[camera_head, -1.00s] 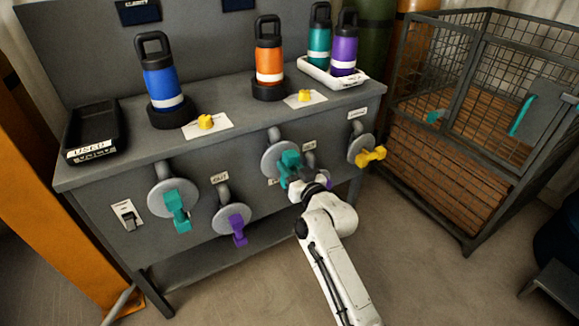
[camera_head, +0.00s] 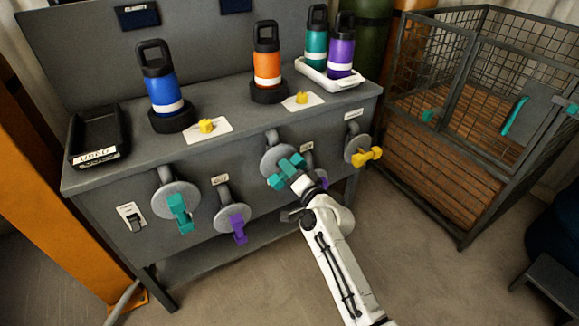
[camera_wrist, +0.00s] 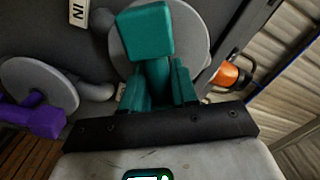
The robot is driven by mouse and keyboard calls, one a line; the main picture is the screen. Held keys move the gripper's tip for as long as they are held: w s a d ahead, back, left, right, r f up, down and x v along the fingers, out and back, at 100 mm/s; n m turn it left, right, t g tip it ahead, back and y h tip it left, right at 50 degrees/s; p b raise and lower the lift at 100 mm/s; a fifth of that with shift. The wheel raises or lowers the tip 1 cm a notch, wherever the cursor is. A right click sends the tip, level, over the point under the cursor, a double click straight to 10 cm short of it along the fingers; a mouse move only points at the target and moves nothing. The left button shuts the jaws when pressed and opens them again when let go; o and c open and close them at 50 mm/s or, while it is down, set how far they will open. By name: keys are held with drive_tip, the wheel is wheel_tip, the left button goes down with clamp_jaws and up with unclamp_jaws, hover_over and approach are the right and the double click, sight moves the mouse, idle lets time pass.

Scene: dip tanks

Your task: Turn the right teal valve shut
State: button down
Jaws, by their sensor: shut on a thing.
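The right teal valve has a round grey plate (camera_head: 271,150) on the bench front, with a teal handle (camera_head: 283,172) slanting across it. My gripper (camera_head: 291,173) is shut on this handle. In the wrist view the teal handle (camera_wrist: 146,32) stands up between the fingers of my gripper (camera_wrist: 160,88), in front of the grey plate (camera_wrist: 197,35). My wrist hides part of the handle in the head view. The left teal valve (camera_head: 179,212) has its handle hanging down.
A purple-handled valve (camera_head: 236,229) sits left of my arm, and another purple handle (camera_head: 325,183) is partly hidden behind my wrist. A yellow-handled valve (camera_head: 367,155) is to the right. A wire cage (camera_head: 462,190) stands further right. The floor in front is open.

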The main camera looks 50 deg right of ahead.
drive_tip(key=m, duration=0.2)
drive_tip(key=m+p, duration=0.1)
drive_tip(key=m, duration=0.3)
drive_tip(key=shift+s+d+f+p, duration=0.1)
drive_tip(key=shift+d+f+p, duration=0.05)
drive_tip(key=shift+f+p, duration=0.2)
drive_tip(key=shift+m, duration=0.3)
drive_tip(key=c, duration=1)
unclamp_jaws()
drive_tip(key=shift+o, duration=0.2)
drive_tip(key=p+v, duration=0.1)
drive_tip(key=v, duration=0.9)
drive_tip(key=shift+s, duration=0.35)
drive_tip(key=shift+r, duration=0.1)
